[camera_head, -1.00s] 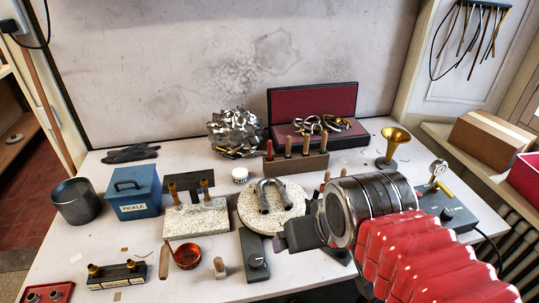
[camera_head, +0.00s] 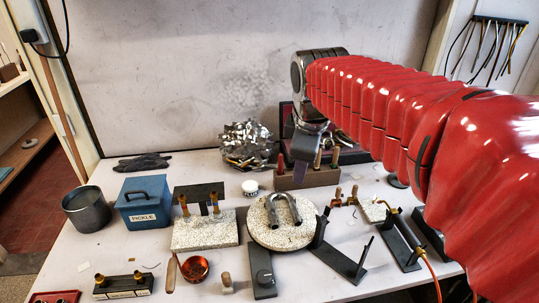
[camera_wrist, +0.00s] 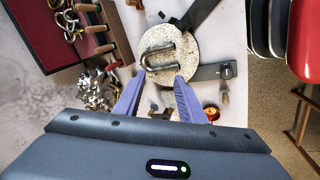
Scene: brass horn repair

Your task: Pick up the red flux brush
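The red flux brush (camera_head: 281,163) appears as a red handle at the left end of a brown rack (camera_head: 318,177) in the head view. Wooden-handled tools stand beside it in the rack. My gripper (camera_head: 300,178) hangs from above in front of the rack, close to the right of the red handle, and hides part of the rack. In the wrist view my gripper (camera_wrist: 160,76) shows two purple fingers spread apart with nothing held.
Crumpled foil-like scrap (camera_head: 246,143) lies left of the rack. A round speckled block (camera_head: 267,232) with a bent tube (camera_head: 284,207) is in front. A dark red case (camera_head: 287,118) stands behind my gripper. A blue pickle box (camera_head: 144,201) is at left.

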